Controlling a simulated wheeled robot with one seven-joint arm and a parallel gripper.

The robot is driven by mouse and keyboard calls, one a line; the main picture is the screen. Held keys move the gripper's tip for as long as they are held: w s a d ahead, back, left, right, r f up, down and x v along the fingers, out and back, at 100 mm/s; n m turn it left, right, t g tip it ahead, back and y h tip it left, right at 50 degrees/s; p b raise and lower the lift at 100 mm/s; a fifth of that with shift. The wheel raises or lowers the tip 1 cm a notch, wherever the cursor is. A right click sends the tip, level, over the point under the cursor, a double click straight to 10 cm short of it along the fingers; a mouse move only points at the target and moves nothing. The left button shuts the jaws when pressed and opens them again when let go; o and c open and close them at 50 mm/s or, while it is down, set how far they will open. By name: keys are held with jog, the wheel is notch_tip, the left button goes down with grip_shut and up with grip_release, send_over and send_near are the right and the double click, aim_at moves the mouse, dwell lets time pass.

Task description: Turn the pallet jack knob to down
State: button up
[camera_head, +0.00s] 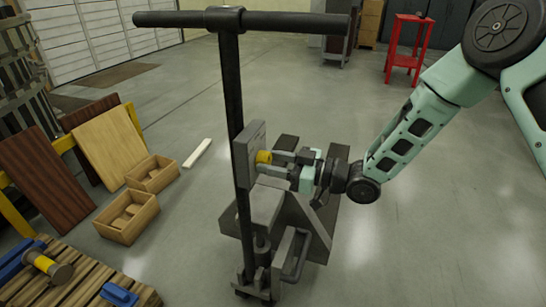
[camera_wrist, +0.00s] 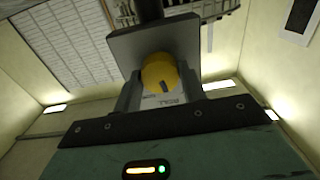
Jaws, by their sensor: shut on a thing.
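The pallet jack (camera_head: 316,232) stands upright in the middle of the head view, with a black T-handle (camera_head: 228,85) and a grey plate (camera_head: 247,150) on its post. The yellow knob (camera_head: 263,157) sits on the plate's right side. In the wrist view the knob (camera_wrist: 159,73) is round, with a dark pointer mark low on its face, slightly right of centre. My gripper (camera_head: 275,157) reaches in from the right and is shut on the knob, a finger on either side of it. Lettering below the knob is partly hidden and I cannot read it with certainty.
Two wooden crates (camera_head: 127,216) and leaning boards (camera_head: 103,140) stand at the left. A slatted pallet (camera_head: 80,285) with a yellow-and-grey tool (camera_head: 48,266) lies at front left. A red stand (camera_head: 407,48) is at the back right. The floor at right is clear.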

jog(key=m+p, duration=0.3)
jog(key=m, duration=0.3)
jog(key=shift+m, duration=0.3)
jog(key=m+p, duration=0.1)
jog(key=m, duration=0.4)
jog(key=shift+m+p, duration=0.3)
jog(key=shift+p, duration=0.1)
jog(key=shift+f, duration=0.1)
jog(key=o, duration=1)
jog(key=b+v, duration=0.1)
jog(key=v, duration=1.6)
jog(key=shift+s+d, duration=0.2)
